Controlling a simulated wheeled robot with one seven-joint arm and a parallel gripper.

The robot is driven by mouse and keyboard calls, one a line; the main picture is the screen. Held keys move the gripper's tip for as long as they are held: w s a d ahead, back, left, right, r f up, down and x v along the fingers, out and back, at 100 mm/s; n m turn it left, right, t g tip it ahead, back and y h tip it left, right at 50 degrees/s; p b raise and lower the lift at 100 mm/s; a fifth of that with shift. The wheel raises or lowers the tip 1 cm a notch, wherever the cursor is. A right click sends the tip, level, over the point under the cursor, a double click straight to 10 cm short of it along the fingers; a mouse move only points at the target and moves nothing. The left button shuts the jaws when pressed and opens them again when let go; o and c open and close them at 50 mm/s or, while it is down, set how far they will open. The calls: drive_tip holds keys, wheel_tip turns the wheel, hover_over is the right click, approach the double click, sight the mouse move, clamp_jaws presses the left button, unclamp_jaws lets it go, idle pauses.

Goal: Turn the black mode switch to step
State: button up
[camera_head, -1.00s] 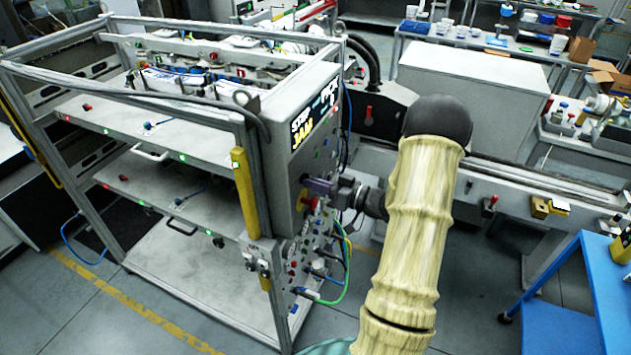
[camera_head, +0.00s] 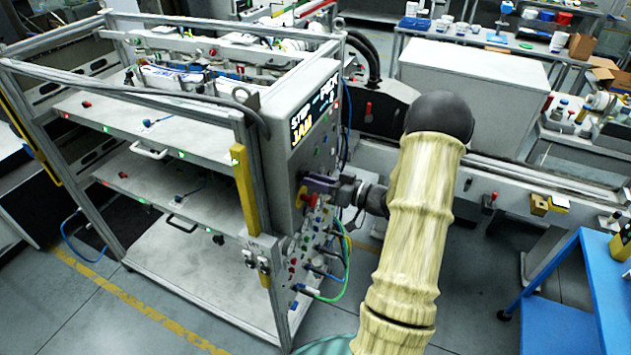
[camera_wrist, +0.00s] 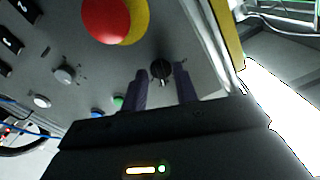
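The black mode switch (camera_wrist: 161,69) is a small round knob on the grey control panel (camera_wrist: 60,50), seen in the wrist view. My gripper (camera_wrist: 161,72) is open, with one dark fingertip on each side of the knob. I cannot tell whether the fingertips touch it. The knob's pointing direction is too small to read. In the head view my gripper (camera_head: 308,184) is at the panel face from the right, and the switch is not distinguishable there.
A red mushroom button (camera_wrist: 105,18) on a yellow base is close to my fingers. A yellow post (camera_head: 245,190) edges the panel. Cables (camera_head: 345,250) hang below my gripper.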

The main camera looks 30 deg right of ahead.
drive_tip(key=b+v, duration=0.6)
drive_tip(key=v, duration=1.1)
drive_tip(key=shift+d, duration=0.1)
drive_tip(key=shift+f, duration=0.1)
